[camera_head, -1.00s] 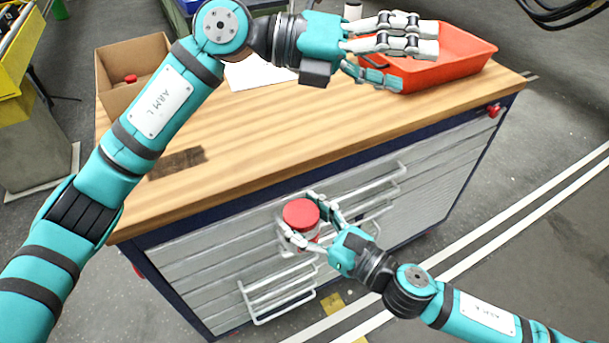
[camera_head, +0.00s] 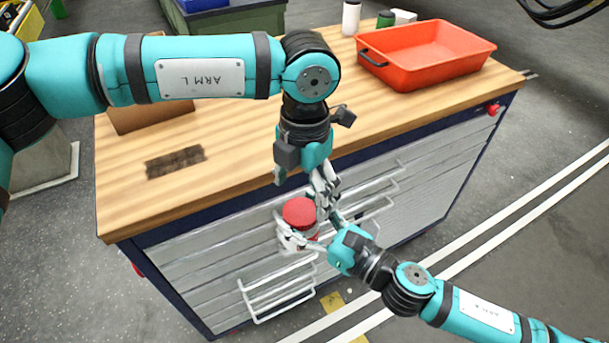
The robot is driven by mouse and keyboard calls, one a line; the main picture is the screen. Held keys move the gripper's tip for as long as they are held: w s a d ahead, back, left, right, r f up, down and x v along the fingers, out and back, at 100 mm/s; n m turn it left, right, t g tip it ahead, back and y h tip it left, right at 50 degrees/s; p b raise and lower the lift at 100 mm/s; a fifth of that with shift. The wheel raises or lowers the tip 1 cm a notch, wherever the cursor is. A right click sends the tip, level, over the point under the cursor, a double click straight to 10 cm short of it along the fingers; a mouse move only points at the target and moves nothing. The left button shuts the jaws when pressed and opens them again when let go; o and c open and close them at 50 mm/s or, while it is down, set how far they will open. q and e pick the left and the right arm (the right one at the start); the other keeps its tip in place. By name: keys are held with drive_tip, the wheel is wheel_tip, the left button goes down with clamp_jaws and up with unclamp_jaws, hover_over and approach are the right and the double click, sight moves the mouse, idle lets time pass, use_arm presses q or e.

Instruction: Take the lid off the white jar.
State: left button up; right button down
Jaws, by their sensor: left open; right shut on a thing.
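The white jar (camera_head: 303,236) shows as a pale body under its round red lid (camera_head: 299,212), in front of the workbench drawers. My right gripper (camera_head: 305,238) is shut on the jar from the right and holds it in the air with the lid facing up. The lid sits on the jar. Much of the jar's body is hidden by the lid and the fingers. My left gripper (camera_head: 305,188) is open and points down just above the lid, its fingers close to the lid's far and right edges. I cannot tell if they touch it.
The wooden workbench (camera_head: 237,160) has drawers with white handles below. A cardboard box (camera_head: 150,116) is partly hidden by my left arm.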

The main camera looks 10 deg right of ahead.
sight(303, 211)
use_arm(q)
drive_tip(key=shift+f, duration=2.6)
drive_tip(key=shift+s, duration=0.1)
drive_tip(key=c, duration=1.2)
drive_tip(key=o, duration=1.2)
drive_tip(key=shift+o, duration=0.2)
drive_tip(key=shift+r, duration=0.15)
